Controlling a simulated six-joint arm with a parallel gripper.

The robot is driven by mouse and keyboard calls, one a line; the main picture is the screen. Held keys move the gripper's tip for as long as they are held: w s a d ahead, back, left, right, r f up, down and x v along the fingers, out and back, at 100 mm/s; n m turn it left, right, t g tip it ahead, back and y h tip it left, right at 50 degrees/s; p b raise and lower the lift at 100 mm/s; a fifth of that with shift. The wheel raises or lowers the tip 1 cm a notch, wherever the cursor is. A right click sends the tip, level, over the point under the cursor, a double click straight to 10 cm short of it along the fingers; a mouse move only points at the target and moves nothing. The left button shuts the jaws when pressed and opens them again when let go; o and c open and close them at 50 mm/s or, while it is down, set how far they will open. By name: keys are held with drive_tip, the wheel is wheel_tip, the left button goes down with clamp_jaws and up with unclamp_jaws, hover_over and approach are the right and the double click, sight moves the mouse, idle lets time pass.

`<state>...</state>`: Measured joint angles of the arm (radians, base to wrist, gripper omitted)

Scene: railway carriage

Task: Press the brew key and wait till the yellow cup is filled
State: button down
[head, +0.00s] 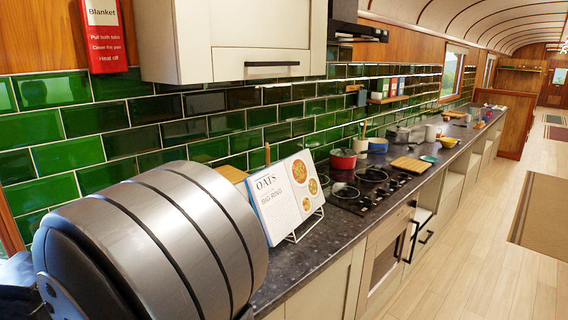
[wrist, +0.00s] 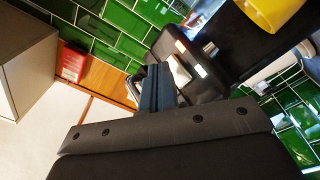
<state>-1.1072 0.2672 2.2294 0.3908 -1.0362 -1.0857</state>
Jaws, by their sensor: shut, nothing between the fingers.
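In the wrist view a yellow cup (wrist: 268,14) shows in part at the top right, cut by the picture edge. Beside it is a black machine (wrist: 192,80), seen at a tilt, with small pale lit squares and a whitish patch on its face. I cannot tell which of these is the brew key. My gripper (wrist: 157,76) is shut and empty, its dark fingertips pointing at the machine's face. I cannot tell whether they touch it. The cup's inside is hidden. In the head view my grey arm fills the lower left; the machine and cup do not show there.
A long dark worktop (head: 300,262) runs along the green tiled wall. A recipe book (head: 285,195) stands on it, with a hob (head: 372,188), a red pot (head: 343,159) and a wooden board (head: 411,165) beyond. A wall cupboard (head: 235,40) hangs above.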

drive_tip(key=shift+a, duration=0.2)
drive_tip(key=shift+a, duration=0.45)
idle(0.6)
drive_tip(key=shift+d, duration=0.9)
drive_tip(key=shift+d, duration=3)
drive_tip(key=a, duration=0.3)
drive_tip(key=shift+a, duration=0.25)
